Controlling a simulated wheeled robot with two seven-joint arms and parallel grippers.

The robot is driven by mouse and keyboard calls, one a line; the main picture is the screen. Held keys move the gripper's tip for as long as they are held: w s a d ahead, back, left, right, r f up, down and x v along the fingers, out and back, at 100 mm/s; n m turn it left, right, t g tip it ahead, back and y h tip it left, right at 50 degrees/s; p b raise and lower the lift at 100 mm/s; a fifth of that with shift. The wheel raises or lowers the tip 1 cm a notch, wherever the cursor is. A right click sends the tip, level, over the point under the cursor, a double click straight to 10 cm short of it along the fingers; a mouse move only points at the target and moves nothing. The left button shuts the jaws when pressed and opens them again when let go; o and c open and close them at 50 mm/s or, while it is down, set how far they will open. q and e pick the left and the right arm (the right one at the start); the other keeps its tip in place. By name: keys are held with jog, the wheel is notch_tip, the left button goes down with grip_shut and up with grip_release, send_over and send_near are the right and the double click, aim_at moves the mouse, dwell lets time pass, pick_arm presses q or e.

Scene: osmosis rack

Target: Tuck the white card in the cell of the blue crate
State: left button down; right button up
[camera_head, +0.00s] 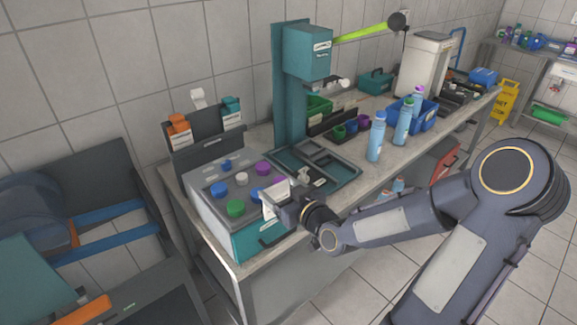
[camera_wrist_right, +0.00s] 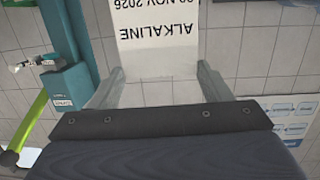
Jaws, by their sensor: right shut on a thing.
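The white card (camera_head: 274,200) is held by my right gripper (camera_head: 291,194) at the front of the bench, in front of the grey box with coloured knobs. In the right wrist view the card (camera_wrist_right: 155,40) stands between the two fingers and shows upside-down print reading "ALKALINE" and a date. The blue crate (camera_head: 428,123) is farther back along the bench, to the right of the card and well apart from it. Bottles stand in it; its cells are too small to make out. My left gripper is not in view.
The knobbed grey box (camera_head: 205,187) is close beside my right gripper. A teal stand (camera_head: 288,90) rises behind a dark sectioned tray (camera_head: 335,165). A blue bottle (camera_head: 376,137) stands on the bench just before the crate. A green bar (camera_head: 365,33) juts out above.

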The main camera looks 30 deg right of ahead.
jog(key=s+a+f, duration=0.1)
jog(key=a+f, duration=0.2)
jog(key=f, duration=0.3)
jog(key=s+a+f+h, duration=0.1)
jog(key=s+a+f, duration=0.1)
jog(key=f, duration=0.5)
jog(key=s+a+f+m, duration=0.1)
jog(key=a+f, duration=0.4)
jog(key=f, duration=0.1)
jog(key=shift+s+f, duration=0.2)
jog(key=shift+s, duration=0.15)
